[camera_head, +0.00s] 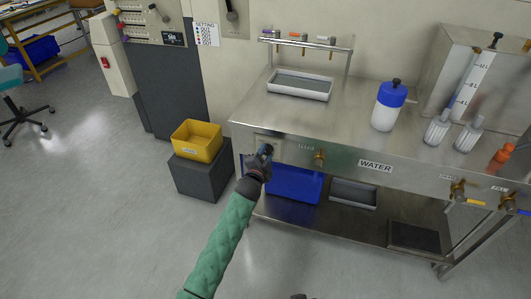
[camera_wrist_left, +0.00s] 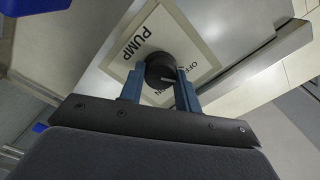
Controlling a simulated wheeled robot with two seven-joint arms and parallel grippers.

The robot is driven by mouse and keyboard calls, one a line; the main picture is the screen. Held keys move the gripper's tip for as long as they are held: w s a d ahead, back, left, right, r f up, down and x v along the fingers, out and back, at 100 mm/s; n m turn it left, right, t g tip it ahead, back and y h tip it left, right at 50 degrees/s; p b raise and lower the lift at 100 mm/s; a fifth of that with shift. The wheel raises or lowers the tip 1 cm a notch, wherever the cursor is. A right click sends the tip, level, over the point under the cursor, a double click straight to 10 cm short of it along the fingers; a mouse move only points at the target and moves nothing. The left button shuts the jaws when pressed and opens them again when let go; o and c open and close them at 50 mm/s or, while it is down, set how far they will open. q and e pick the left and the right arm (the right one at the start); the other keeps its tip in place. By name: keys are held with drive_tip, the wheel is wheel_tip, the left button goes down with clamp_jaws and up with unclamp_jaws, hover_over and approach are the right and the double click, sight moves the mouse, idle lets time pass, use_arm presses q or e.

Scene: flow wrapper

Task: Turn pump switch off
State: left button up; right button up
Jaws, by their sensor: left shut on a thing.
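The pump switch is a round black knob (camera_wrist_left: 160,68) on a pale plate (camera_wrist_left: 192,28) marked PUMP, with OFF lettering and a partly hidden second label. A short white mark shows on the knob; I cannot tell for sure which label it points to. My left gripper (camera_wrist_left: 158,84) is shut on the knob, one blue finger on each side. In the head view my left gripper (camera_head: 264,152) is at the left end of the bench's front panel and largely hides the switch. My right gripper is not clearly in view.
The steel bench (camera_head: 340,122) carries a tray (camera_head: 300,84), a blue-capped bottle (camera_head: 388,106) and clear containers. A brass valve (camera_head: 319,158) sits right of the switch. A blue bin (camera_head: 294,186) is below. A yellow bin (camera_head: 196,141) stands left. The floor in front is clear.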

use_arm(q)
drive_tip(key=shift+n, duration=0.6)
drive_tip(key=shift+n+p, duration=0.35)
drive_tip(key=shift+n, duration=0.25)
use_arm(e)
drive_tip(key=v, duration=0.2)
drive_tip(key=shift+w+r, duration=0.1)
drive_tip(key=shift+r, duration=0.3)
use_arm(q)
drive_tip(key=shift+f, duration=0.1)
use_arm(e)
drive_tip(key=shift+d, duration=0.15)
use_arm(q)
drive_tip(key=o, duration=1)
drive_tip(key=b+v, duration=0.1)
drive_tip(key=v, duration=0.6)
drive_tip(key=shift+s+a, duration=0.15)
drive_tip(key=shift+s, duration=0.2)
use_arm(e)
drive_tip(key=x, duration=0.2)
drive_tip(key=shift+a+f, duration=0.2)
drive_tip(key=shift+f, duration=0.15)
